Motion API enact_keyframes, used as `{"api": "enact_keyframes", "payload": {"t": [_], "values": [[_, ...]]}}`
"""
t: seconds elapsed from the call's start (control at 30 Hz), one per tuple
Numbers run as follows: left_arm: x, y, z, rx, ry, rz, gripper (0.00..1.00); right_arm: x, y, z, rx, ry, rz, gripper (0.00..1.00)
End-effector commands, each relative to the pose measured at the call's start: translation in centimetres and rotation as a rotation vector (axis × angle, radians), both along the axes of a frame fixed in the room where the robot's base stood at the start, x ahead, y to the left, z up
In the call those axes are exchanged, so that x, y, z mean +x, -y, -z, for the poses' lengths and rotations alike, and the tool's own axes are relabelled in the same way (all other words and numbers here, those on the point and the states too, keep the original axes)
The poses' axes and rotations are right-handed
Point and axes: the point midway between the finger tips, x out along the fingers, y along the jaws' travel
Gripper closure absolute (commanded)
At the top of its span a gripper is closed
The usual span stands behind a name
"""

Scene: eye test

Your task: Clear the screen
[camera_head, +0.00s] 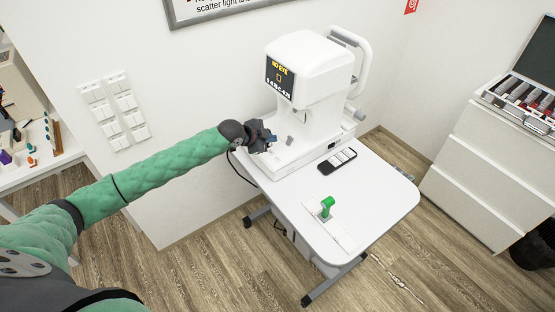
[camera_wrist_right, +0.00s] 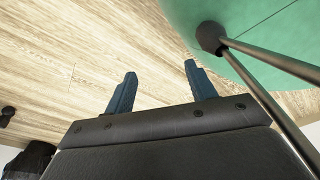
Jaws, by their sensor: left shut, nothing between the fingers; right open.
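The white eye-test machine (camera_head: 308,62) stands at the back of the small white table (camera_head: 372,192). Its dark screen (camera_head: 280,78) faces the left side and shows yellow "NO EYE" text, a small box mark and a line of white characters. My left gripper (camera_head: 272,141) is shut and empty, at the left side of the machine's base, below the screen. I cannot tell whether it touches the machine. My right gripper (camera_wrist_right: 158,88) shows only in the right wrist view, open and empty above the wooden floor.
A dark remote-like pad with light buttons (camera_head: 338,161) and a green-topped item on a white strip (camera_head: 326,207) lie on the table. White drawers (camera_head: 484,158) with an open lens case (camera_head: 525,98) stand right. Wall switches (camera_head: 115,110) and a shelf (camera_head: 40,165) are left.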

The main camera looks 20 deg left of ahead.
Motion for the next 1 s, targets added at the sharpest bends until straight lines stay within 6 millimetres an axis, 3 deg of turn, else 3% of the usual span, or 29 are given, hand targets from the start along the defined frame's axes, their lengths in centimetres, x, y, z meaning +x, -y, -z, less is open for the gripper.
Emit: {"api": "enact_keyframes", "payload": {"t": [0.47,0.8,1.0], "values": [[0.3,0.2,3.4,0.0,0.0,0.0,1.0,4.9,-1.0,-0.6,0.006,0.036,0.001,0.44],[0.6,0.5,6.1,-0.001,0.0,-0.001,1.0,8.4,-1.9,-2.0,0.011,0.053,0.003,0.44],[0.8,0.6,7.8,-0.001,0.0,-0.001,1.0,9.5,-2.8,-3.5,0.017,0.043,0.007,0.44]]}}
